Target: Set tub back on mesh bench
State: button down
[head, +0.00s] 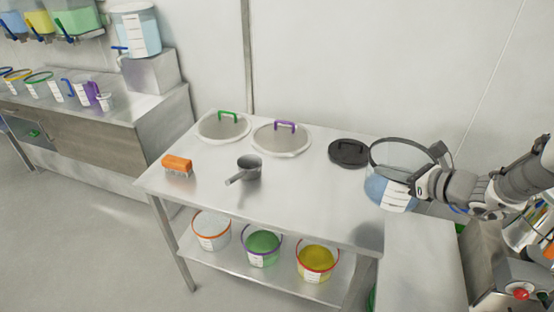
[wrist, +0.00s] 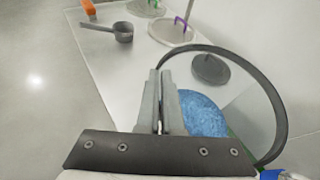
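The tub (head: 391,194) is a clear round pail with blue contents, a white label and a black rim. It is at the right end of the steel bench (head: 310,200) in the head view. My gripper (head: 419,186) is at the tub's right side, its fingers closed on the black rim. In the wrist view, the shut fingers (wrist: 161,95) meet the rim, and the tub's blue contents (wrist: 203,115) show beyond them. The tub looks about upright. Whether its base touches a surface is hidden. No surface is clearly marked as mesh.
On the bench are an orange brush (head: 177,165), a grey scoop (head: 246,170), green-handled (head: 222,125) and purple-handled (head: 281,139) lids, and a black lid (head: 348,152) near the tub. Several tubs stand on the shelf below. The bench's front middle is clear. A pale counter (head: 421,262) adjoins at right.

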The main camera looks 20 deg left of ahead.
jog(key=s+a+f+b, duration=0.1)
jog(key=a+f+b, duration=0.1)
jog(key=a+f, duration=0.8)
jog(key=shift+a+f, duration=0.4)
jog(key=shift+a, duration=0.35)
jog(key=shift+f, duration=0.15)
jog(key=c, duration=1.1)
grip_release()
jog(key=shift+s, duration=0.1)
